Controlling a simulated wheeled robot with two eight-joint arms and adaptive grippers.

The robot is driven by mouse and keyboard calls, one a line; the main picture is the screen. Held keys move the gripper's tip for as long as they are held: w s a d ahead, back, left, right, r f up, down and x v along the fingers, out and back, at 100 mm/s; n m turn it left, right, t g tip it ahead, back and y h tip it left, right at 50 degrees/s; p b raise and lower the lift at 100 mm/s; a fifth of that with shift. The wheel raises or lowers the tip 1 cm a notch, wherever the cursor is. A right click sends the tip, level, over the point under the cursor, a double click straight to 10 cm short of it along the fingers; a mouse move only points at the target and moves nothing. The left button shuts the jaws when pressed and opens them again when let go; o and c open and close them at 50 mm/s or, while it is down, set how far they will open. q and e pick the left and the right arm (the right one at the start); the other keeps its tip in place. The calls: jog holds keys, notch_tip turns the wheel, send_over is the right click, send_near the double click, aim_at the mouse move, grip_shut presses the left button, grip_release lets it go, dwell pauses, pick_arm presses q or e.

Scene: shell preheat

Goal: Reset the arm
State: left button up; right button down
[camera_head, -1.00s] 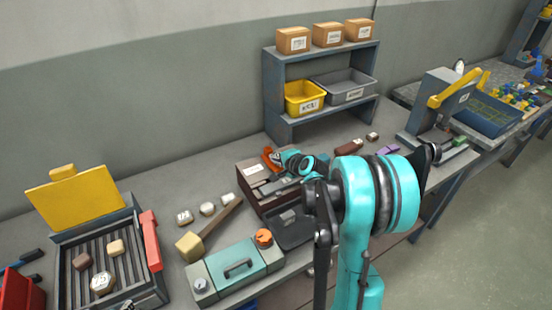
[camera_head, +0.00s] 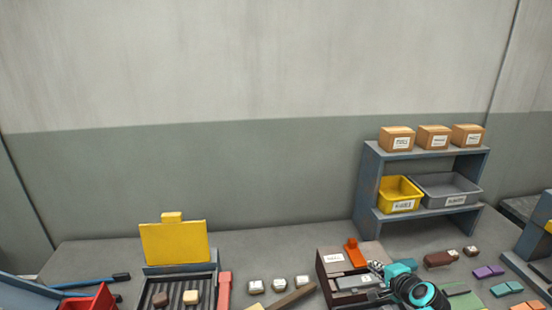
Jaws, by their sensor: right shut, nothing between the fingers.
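My right arm shows at the bottom edge as teal and black parts, with its right gripper (camera_head: 376,268) over a dark case (camera_head: 331,271) with a white label. The gripper is shut and empty. An orange-red piece (camera_head: 355,252) stands at the case's back edge, just behind the gripper. I cannot tell whether the gripper touches the case. My left gripper is not in the picture.
A grill tray (camera_head: 211,282) with a raised yellow lid (camera_head: 174,243) stands at left, beside a red bin (camera_head: 97,299). Small labelled blocks (camera_head: 279,284) lie between tray and case. A shelf (camera_head: 372,183) holds a yellow bin (camera_head: 399,193), grey bin (camera_head: 446,188) and cartons.

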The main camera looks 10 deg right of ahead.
jog(key=s+a+r+n+g+y, duration=0.1)
jog(key=s+a+n, duration=0.3)
jog(key=a, duration=0.3)
jog(key=s+a+r+n+g, duration=0.1)
jog(key=s+a+r+n, duration=0.1)
jog(key=s+a+n, duration=0.3)
jog(key=s+a+f+n+g+h, duration=0.1)
jog(key=s+a+n+g, duration=0.1)
jog(key=s+a+n, duration=0.6)
jog(key=s, duration=0.3)
jog(key=shift+s+f+n+g, duration=0.2)
jog(key=shift+n+g, duration=0.1)
jog(key=shift+g, duration=0.1)
jog(key=shift+a, duration=0.1)
